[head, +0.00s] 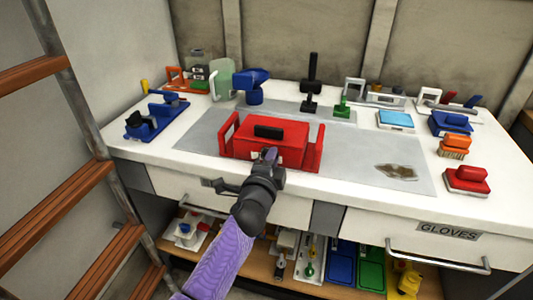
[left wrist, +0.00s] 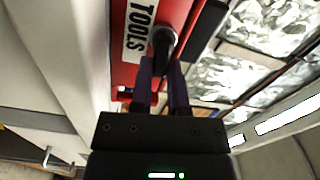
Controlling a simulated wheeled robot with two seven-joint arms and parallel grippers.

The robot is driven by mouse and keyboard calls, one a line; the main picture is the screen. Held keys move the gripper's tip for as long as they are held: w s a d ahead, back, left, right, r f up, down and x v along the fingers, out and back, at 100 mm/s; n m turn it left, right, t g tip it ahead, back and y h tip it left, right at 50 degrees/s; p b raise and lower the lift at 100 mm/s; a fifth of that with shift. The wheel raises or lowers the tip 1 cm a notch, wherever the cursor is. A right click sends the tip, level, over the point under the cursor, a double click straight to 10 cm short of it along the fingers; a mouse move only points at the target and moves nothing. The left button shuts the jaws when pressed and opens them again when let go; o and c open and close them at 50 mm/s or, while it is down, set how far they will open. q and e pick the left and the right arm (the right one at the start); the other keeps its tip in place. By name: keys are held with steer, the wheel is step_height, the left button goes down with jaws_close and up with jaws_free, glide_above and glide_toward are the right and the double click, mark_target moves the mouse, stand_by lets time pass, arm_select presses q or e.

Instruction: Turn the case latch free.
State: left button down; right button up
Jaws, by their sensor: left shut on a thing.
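The red case (head: 295,143) stands on the grey mat of the bench, with a black handle (head: 268,132) on its top. Its front also shows in the left wrist view (left wrist: 188,12), with a white TOOLS label (left wrist: 139,30). The dark, rounded case latch (left wrist: 164,38) sticks out of that front beside the label. My left gripper (head: 269,154) reaches the middle of the case's front, and its purple fingers (left wrist: 162,65) are shut on the latch. In the head view the gripper mostly hides the latch. My right gripper is in neither view.
A blue clamp-like tool (head: 156,118) stands left on the white bench (head: 130,150). A red block (head: 467,180) and an orange brush (head: 454,147) stand right. Drawer handles (head: 437,256) project in front.

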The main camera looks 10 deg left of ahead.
arm_select(q)
steer(key=shift+f+m, duration=0.15)
steer(key=shift+m, duration=0.65)
steer(key=c, duration=0.6)
jaws_free()
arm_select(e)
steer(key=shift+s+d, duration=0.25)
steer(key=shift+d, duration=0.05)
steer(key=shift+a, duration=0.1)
